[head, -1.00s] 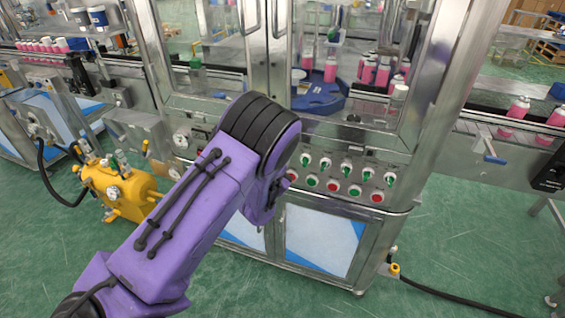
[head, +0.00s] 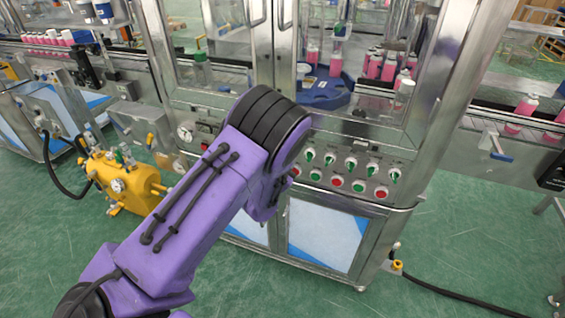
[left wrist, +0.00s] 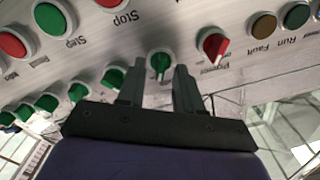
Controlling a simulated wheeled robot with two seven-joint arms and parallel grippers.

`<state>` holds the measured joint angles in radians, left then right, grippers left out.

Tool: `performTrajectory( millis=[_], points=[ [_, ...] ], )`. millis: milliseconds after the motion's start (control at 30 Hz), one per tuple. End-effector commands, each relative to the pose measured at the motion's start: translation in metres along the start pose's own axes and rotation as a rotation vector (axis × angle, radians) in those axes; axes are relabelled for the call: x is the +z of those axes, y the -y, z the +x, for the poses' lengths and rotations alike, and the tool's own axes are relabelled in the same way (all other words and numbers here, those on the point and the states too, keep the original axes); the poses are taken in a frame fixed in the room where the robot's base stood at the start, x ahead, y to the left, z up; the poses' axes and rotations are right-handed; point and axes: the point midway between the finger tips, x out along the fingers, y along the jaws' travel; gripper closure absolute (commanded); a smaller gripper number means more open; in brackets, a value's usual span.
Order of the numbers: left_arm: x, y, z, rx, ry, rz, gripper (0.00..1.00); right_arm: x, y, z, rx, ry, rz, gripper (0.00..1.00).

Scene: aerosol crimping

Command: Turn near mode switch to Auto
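In the left wrist view, the control panel (left wrist: 150,22) appears upside down. A green selector switch (left wrist: 160,63) with an upright handle sits between the fingertips of my left gripper (left wrist: 158,72). The gripper is open, with one finger on each side of the knob and a visible gap at both sides. Its small label is unreadable. In the head view, the panel (head: 352,146) carries a row of green selector switches, among them one near its middle (head: 351,162). My purple left arm hides its own gripper and the panel's left end. My right gripper is not in view.
In the wrist view, a red knob (left wrist: 213,46) is close beside the right finger, and another green switch (left wrist: 115,77) is partly behind the left finger. Green and red push buttons (head: 337,182) line the panel's lower row. A yellow tank (head: 125,182) stands on the floor at left.

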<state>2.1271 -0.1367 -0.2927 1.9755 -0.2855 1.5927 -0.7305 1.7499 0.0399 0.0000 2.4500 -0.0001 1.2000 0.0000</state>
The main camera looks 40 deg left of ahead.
Motion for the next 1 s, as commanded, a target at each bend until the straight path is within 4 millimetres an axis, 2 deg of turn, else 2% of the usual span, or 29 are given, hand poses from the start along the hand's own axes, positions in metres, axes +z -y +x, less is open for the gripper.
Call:
performTrajectory(
  millis=[300, 433, 600, 1000],
  points=[
    [0.002, -0.002, -0.072, 0.002, 0.002, 0.004, 0.65, 0.007, 0.001, 0.016, 0.000, 0.000, 0.000, 0.37],
    [0.002, -0.001, -0.091, 0.002, 0.003, 0.003, 0.65, 0.008, 0.002, 0.019, 0.000, 0.000, 0.000, 0.37],
    [0.001, 0.000, -0.099, 0.001, 0.002, 0.002, 0.65, 0.008, 0.002, 0.019, 0.000, 0.000, 0.000, 0.37],
    [0.001, 0.000, -0.098, 0.001, 0.002, 0.001, 0.65, 0.008, 0.002, 0.019, 0.000, 0.000, 0.000, 0.37]
  ],
)
